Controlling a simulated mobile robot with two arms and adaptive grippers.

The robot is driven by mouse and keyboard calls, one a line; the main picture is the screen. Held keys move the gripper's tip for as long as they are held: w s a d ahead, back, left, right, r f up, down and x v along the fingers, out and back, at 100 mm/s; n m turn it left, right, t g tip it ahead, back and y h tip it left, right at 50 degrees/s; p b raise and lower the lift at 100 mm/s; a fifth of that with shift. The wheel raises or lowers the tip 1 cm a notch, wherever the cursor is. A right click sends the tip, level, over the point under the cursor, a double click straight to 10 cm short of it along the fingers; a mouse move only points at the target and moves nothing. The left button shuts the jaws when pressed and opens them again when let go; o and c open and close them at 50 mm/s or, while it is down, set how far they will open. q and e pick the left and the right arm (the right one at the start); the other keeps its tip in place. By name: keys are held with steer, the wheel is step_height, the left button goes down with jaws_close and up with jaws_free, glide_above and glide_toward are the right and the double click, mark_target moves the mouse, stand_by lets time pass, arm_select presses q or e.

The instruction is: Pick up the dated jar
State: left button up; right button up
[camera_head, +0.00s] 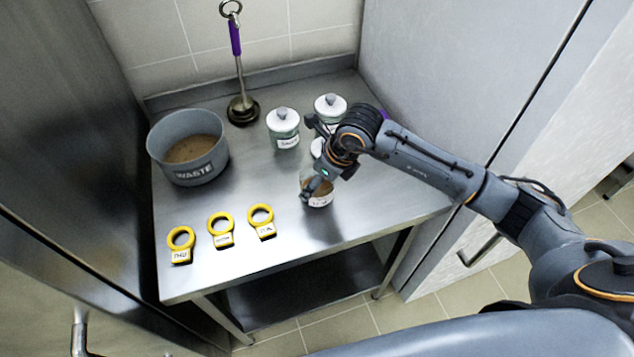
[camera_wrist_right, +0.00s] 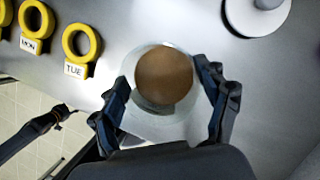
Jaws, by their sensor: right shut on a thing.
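The dated jar (camera_head: 318,201) is a clear glass jar with brown contents and a small pale label, whose writing is too small to read. It is at the right of the steel table. In the right wrist view the jar (camera_wrist_right: 164,76) is seen from above between the two fingers. My right gripper (camera_head: 310,187) is shut on the jar, covering its upper part in the head view. I cannot tell whether the jar's base touches the table. A dark arm-like part at the left of the right wrist view may be my left arm; its fingers are not clear.
Three yellow ring tags (camera_head: 220,229) lie left of the jar. A grey WASTE pot (camera_head: 189,150) stands at the left. White-lidded canisters (camera_head: 284,128) stand behind, partly covered by my arm. A purple-handled ladle (camera_head: 237,70) is at the back. The table's front middle is clear.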

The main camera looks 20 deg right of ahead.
step_height(320, 180, up, 3)
steer(key=shift+w+f+b, duration=0.1)
steer(key=shift+f+b, duration=0.05)
steer(key=shift+b, duration=0.7)
steer(key=s+d+r+b, duration=0.4)
steer(key=s+d+r, duration=0.5)
steer(key=s, duration=0.1)
steer(key=shift+s+r, duration=0.4)
